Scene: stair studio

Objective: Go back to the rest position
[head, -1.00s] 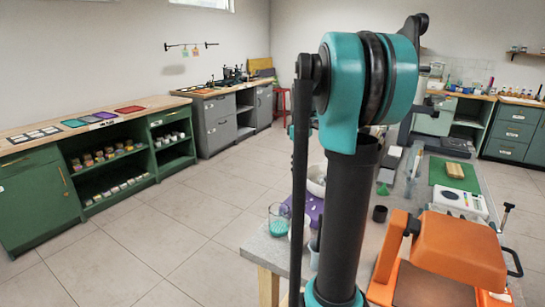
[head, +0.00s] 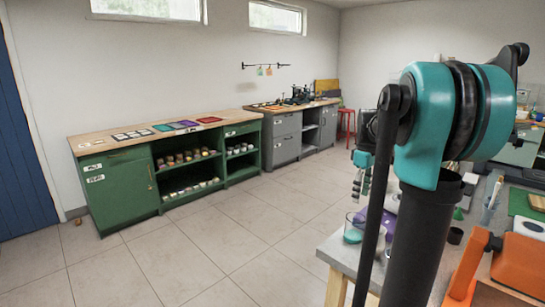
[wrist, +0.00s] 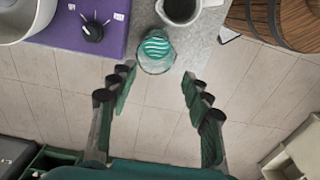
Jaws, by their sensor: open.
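My gripper (wrist: 157,84) is open and empty in the wrist view, its two dark fingers spread apart over the tiled floor by the table's edge. In the head view my gripper (head: 359,184) shows small, partly hidden behind my own arm. A glass with teal contents (wrist: 157,50) stands at the table edge, just beyond and between the fingertips in the wrist view, apart from them. The same glass shows in the head view (head: 353,232) below the gripper.
A grey table (head: 340,252) with orange equipment (head: 520,262) stands at right. The wrist view shows a purple device with a dial (wrist: 115,18), a dark-filled cup (wrist: 181,10) and a wooden barrel (wrist: 285,22). A green cabinet (head: 125,190) lines the wall. Tiled floor between is clear.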

